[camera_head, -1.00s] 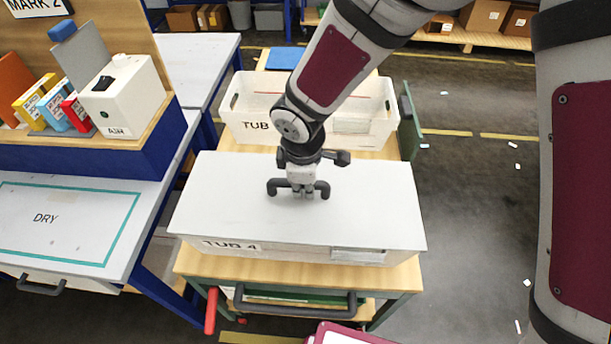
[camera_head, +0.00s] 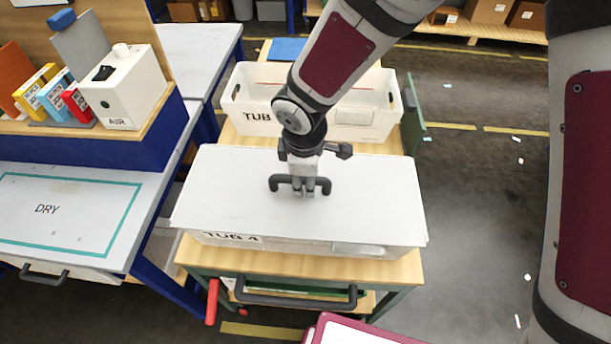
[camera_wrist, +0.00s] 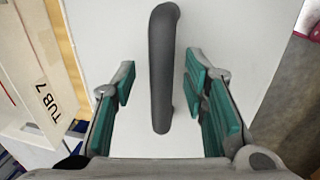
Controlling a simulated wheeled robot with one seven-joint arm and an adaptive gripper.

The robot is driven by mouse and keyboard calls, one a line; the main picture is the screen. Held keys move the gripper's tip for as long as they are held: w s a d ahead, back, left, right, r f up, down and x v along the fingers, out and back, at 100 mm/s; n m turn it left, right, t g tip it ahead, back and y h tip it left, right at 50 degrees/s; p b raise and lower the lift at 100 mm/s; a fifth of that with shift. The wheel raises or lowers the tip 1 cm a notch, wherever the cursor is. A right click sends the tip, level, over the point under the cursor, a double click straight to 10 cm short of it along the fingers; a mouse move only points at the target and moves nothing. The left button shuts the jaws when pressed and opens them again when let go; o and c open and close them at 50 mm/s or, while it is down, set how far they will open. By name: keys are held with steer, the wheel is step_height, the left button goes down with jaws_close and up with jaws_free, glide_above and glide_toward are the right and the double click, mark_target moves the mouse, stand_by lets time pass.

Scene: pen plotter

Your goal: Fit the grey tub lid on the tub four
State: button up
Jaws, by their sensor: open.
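The grey lid (camera_head: 370,195) lies flat over the tub four (camera_head: 300,246), covering its whole top. Its front edge overhangs and hides the upper part of the "TUB 4" label. I cannot tell whether the rim is fully seated all round. The lid's dark bar handle (camera_head: 323,185) stands in the middle; it also shows in the wrist view (camera_wrist: 161,75). My gripper (camera_head: 303,192) is down at the handle. In the wrist view, my gripper (camera_wrist: 158,95) is open, with a green-padded finger on each side of the handle and a gap to both.
An open white tub (camera_head: 350,132) stands behind on the same wooden-topped cart (camera_head: 300,264); its label reads TUB 7 in the wrist view. A bench (camera_head: 100,195) with a DRY area is at left. A white AIR box (camera_head: 125,85) sits on its shelf.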

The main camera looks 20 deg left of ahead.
step_height(320, 180, up, 11)
steer(key=s, duration=0.2)
steer(key=shift+d+r, duration=0.15)
steer(key=shift+d, duration=0.15)
steer(key=shift+s, duration=0.1)
steer(key=w+d+r+m+t+h, duration=0.1)
steer(key=d+r+m, duration=0.45)
steer(key=d, duration=0.35)
steer(key=d+r+m+t, duration=0.1)
steer(key=d+r+m, duration=0.4)
steer(key=d, duration=0.4)
steer(key=s+d+r+m, duration=0.2)
steer(key=s+d+m, duration=0.3)
steer(key=d, duration=0.2)
steer(key=s+d+r+m+t, duration=0.1)
steer(key=s+d+r+m, duration=0.2)
steer(key=s+d+m, duration=0.2)
steer(key=shift+s+d+r, duration=0.35)
steer(key=shift+s+d, duration=0.05)
steer(key=shift+d, duration=0.65)
